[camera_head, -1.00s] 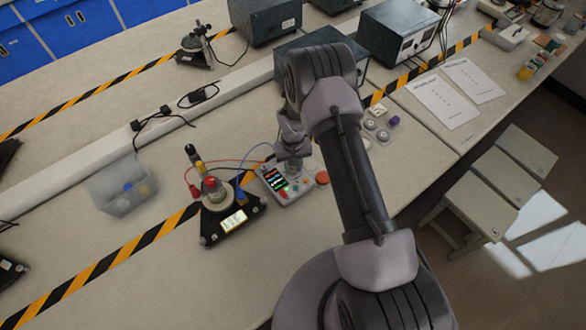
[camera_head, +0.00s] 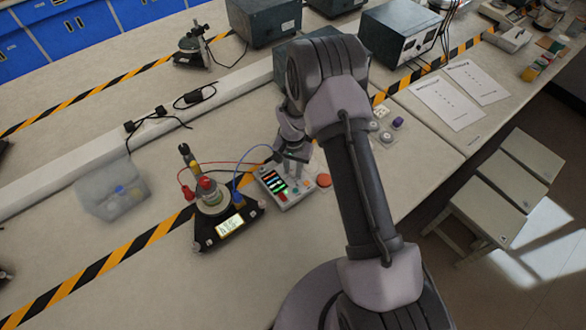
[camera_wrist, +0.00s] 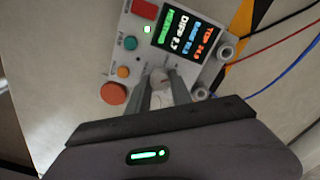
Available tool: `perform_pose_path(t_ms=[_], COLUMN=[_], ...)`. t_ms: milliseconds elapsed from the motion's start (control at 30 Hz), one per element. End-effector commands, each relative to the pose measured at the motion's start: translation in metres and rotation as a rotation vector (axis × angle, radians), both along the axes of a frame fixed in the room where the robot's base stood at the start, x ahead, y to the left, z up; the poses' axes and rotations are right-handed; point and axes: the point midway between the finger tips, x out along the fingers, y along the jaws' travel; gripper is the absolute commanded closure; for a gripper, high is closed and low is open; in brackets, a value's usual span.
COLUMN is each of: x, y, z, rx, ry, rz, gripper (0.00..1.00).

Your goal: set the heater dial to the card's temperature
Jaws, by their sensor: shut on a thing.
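The heater control box (camera_head: 272,181) is a pale unit on the bench with a dark screen (camera_wrist: 186,31) showing orange, blue, white and green lines of text. Its pale grey dial (camera_wrist: 160,77) sits on the panel below the screen in the wrist view. My gripper (camera_wrist: 161,86) is shut on the dial, one finger on each side; in the head view my gripper (camera_head: 292,163) hangs over the box and hides the dial. A lit yellowish panel (camera_head: 229,225) with dark marks sits on a black three-cornered stand (camera_head: 206,238); I cannot read it or tell whether it is the card.
The box carries an orange-red button (camera_wrist: 113,93), a red switch (camera_wrist: 145,9) and terminals with red and blue wires. White sheets (camera_head: 449,103) lie at right. Open bench lies in front of the stand.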

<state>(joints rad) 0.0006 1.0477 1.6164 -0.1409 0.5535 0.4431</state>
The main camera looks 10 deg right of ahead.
Motion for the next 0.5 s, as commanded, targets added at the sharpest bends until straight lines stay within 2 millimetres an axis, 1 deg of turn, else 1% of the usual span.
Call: perform_pose_path(t_ms=[367, 400, 467, 500], x=[0.0008, 0.0008, 0.0008, 0.0008], y=[-0.0001, -0.0001, -0.0001, -0.0001], z=[0.0009, 0.0009, 0.0009, 0.0008], rx=[0.000, 0.000, 0.000, 0.000], ry=[-0.002, -0.002, -0.002, -0.001], rz=[-0.004, -0.004, -0.004, -0.004], gripper=[1.00, 0.72, 0.60, 0.53])
